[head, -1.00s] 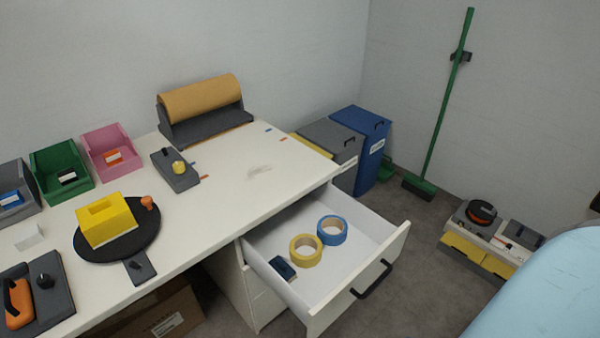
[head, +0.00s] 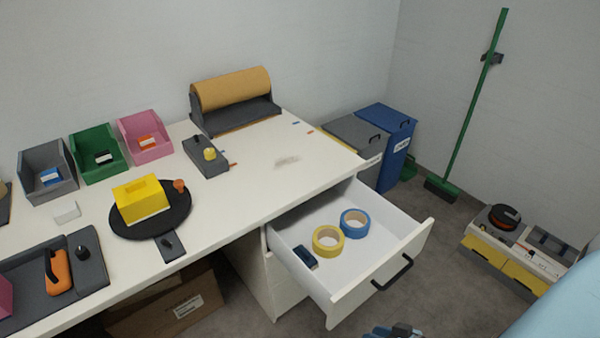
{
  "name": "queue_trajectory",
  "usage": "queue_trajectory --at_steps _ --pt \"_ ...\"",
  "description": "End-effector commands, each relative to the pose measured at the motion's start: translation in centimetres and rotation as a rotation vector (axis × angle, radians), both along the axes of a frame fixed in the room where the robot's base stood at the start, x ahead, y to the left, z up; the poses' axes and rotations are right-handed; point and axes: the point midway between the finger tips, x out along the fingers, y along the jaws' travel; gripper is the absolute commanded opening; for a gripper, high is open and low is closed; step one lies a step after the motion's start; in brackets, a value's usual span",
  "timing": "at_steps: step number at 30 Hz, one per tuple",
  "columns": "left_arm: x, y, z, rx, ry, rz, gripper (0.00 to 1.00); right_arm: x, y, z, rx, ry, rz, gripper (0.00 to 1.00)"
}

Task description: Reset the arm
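A light blue, smooth, rounded part, which looks like my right arm (head: 555,305), fills the lower right corner of the head view. A small dark grey and blue piece (head: 395,331) shows at the bottom edge, below the open drawer. It looks like the top of a gripper, probably my right one, but its fingertips are cut off by the frame. I cannot tell whether it is open or shut or holds anything. My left gripper is not in view.
The pulled-out drawer (head: 380,290) holds yellow tape (head: 328,241), blue tape (head: 354,223) and a small dark blue item (head: 305,257). The white table (head: 245,205) bears bins, a turntable with a yellow block (head: 141,199) and a paper roll. A low yellow-drawer unit (head: 515,262) stands at right.

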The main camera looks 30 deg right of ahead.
Motion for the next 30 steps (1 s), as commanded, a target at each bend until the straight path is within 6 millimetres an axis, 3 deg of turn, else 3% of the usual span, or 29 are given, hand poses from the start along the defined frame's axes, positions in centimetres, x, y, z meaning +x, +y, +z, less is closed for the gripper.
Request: queue_trajectory --at_steps 4,12,20,30 --pt "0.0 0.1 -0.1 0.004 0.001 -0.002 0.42 2.8 1.6 0.5 -0.325 -0.032 0.187 0.40" --pt "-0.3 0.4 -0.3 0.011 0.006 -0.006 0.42 6.4 2.6 2.0 -0.837 -0.065 0.467 0.40" --pt "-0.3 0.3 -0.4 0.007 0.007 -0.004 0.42 5.9 7.8 1.6 -0.664 -0.050 0.348 0.40" --pt "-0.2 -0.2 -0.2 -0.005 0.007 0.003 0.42 6.6 13.9 2.5 -0.482 -0.039 0.217 0.40"
